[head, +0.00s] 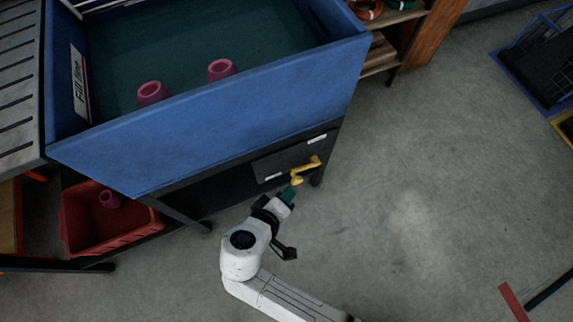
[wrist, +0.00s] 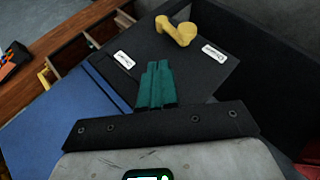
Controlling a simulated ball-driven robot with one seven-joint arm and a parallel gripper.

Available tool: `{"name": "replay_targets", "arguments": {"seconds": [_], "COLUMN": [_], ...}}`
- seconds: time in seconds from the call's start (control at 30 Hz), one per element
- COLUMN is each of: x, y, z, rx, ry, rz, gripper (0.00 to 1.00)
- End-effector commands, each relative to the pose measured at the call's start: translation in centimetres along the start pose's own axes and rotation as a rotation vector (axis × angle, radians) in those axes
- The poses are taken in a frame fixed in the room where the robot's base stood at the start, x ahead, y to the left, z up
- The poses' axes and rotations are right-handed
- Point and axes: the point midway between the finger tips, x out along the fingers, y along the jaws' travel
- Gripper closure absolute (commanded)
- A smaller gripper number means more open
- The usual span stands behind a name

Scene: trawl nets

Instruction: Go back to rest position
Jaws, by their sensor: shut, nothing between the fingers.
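My gripper (head: 290,193) is low beside the front of the blue bin's stand in the head view. Its green fingers are together and empty, and they also show in the wrist view (wrist: 156,84). A yellow handle (head: 306,169) on a dark panel (head: 285,162) is just beyond the fingertips. In the wrist view the handle (wrist: 177,31) stands out above the fingers, apart from them, with white labels on the panel to either side. My white arm reaches in from the bottom of the head view.
A blue bin (head: 215,130) with two pink cups (head: 153,93) stands on a dark frame. A red crate (head: 85,240) with a pink cup sits low at left. Shelves (head: 385,50) stand behind. Grey floor (head: 420,200) is open at right, with a red and black bar (head: 513,302) near the corner.

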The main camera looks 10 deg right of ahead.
Motion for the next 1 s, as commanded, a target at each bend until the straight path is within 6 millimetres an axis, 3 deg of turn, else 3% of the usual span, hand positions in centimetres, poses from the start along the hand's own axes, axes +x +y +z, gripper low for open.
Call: {"name": "replay_targets", "arguments": {"seconds": [0.37, 0.47, 0.67, 0.8, 1.0], "x": [0.5, 2.0, 4.6, 4.0, 2.0], "y": [0.4, 2.0, 6.7, 9.2, 12.1], "z": [0.6, 3.4, 13.4, 18.6, 23.3], "rx": [0.015, 0.078, 0.316, 0.456, 0.592], "ry": [-0.025, -0.128, -0.401, -0.481, -0.494], "rz": [-0.014, -0.083, -0.347, -0.499, -0.634], "gripper": [1.0, 1.0, 1.0, 1.0, 1.0]}}
